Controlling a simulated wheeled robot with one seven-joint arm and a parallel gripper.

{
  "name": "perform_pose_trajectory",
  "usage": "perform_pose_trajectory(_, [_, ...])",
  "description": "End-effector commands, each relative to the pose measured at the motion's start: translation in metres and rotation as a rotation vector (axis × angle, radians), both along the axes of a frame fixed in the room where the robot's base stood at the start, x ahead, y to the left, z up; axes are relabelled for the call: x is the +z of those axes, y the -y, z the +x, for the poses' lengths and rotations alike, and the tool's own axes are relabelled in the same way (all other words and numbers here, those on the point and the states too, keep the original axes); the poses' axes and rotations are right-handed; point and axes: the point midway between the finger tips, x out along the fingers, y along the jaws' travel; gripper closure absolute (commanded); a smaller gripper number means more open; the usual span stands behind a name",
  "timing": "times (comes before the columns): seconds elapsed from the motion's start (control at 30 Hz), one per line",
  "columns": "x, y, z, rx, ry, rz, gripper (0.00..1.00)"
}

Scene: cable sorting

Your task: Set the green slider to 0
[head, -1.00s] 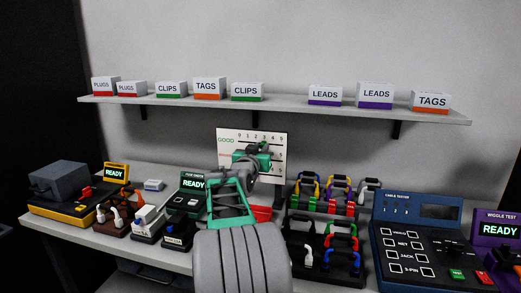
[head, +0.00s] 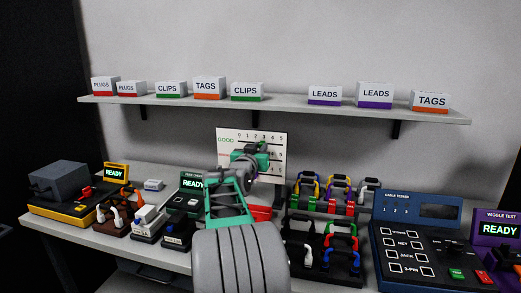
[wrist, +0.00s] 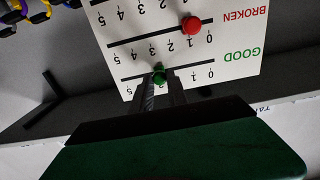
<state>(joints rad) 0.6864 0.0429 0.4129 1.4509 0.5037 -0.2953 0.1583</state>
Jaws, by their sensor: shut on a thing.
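The white slider board (head: 224,133) stands upright at the back of the bench. Its GOOD row has a green slider knob (wrist: 160,73), seen upside down in the wrist view. My gripper (wrist: 161,81) is shut on this knob, with a finger on either side. The 0 and 1 of the row show to the right of the fingers in that view. The knob sits around 2 to 3; the fingers hide the figures by it. In the head view my gripper (head: 262,150) covers the middle of the board and hides the knob.
A red knob (wrist: 192,25) sits on the BROKEN row, near its low end. Coloured leads on a rack (head: 325,205) stand right of the board, and the blue cable tester (head: 385,240) is farther right. A shelf (head: 290,107) with labelled boxes runs above.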

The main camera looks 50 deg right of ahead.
Motion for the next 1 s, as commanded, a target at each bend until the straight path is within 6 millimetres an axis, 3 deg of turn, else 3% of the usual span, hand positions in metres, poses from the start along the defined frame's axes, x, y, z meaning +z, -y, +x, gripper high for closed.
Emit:
perform_pose_trajectory(0.3, [0.000,-0.029,0.068,0.008,0.003,-0.003,1.00])
perform_pose_trajectory(0.43, [0.001,-0.035,0.080,0.004,0.003,-0.001,1.00])
perform_pose_trajectory(0.73, [0.002,-0.038,0.084,0.008,0.004,-0.002,1.00])
perform_pose_trajectory(0.77, [0.002,-0.038,0.084,0.008,0.004,-0.002,0.80])
perform_pose_trajectory(1.0, [0.001,-0.037,0.083,0.006,0.004,-0.002,0.60])
